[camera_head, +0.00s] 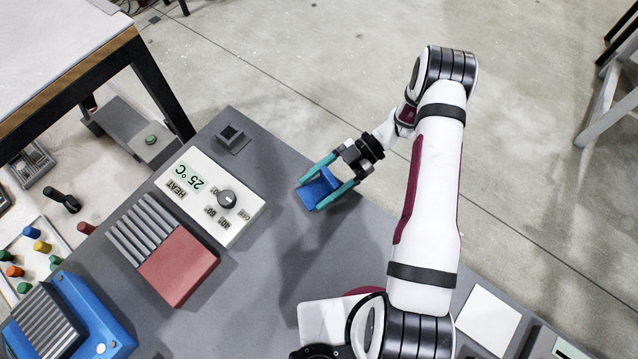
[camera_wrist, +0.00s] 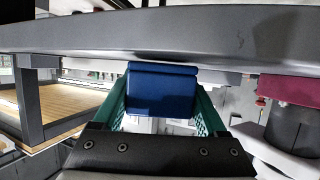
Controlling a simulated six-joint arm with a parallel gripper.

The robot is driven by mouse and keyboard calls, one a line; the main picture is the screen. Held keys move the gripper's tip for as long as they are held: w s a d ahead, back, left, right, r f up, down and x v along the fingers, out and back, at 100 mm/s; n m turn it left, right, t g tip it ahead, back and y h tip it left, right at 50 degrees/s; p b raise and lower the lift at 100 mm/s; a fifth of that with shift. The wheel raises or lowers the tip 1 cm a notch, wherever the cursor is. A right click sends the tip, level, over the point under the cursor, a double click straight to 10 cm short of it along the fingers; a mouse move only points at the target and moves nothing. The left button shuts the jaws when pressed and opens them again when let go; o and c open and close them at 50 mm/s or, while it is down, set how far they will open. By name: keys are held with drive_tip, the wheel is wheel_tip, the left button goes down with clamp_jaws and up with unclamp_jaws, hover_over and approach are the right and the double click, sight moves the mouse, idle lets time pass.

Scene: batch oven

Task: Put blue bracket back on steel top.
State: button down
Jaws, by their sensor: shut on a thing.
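The blue bracket (camera_head: 316,189) is an angled blue piece near the far right edge of the grey steel top (camera_head: 280,245). My gripper (camera_head: 328,187), with teal fingers, is shut on it, one finger on either side. In the wrist view the bracket (camera_wrist: 161,90) sits between the teal fingers (camera_wrist: 162,110), with the grey surface edge (camera_wrist: 100,38) just beyond it. I cannot tell whether the bracket touches the top or hangs slightly above it.
A white heat control box (camera_head: 210,195) showing 25 °C, with a knob, lies left of the bracket. A red-lidded ribbed unit (camera_head: 180,268) and a small dark square holder (camera_head: 231,138) are also on the top. A white square (camera_head: 488,318) lies lower right. Bare top lies around the bracket.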

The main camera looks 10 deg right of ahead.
drive_tip(key=shift+f, duration=0.2)
unclamp_jaws()
drive_tip(key=v, duration=1.6)
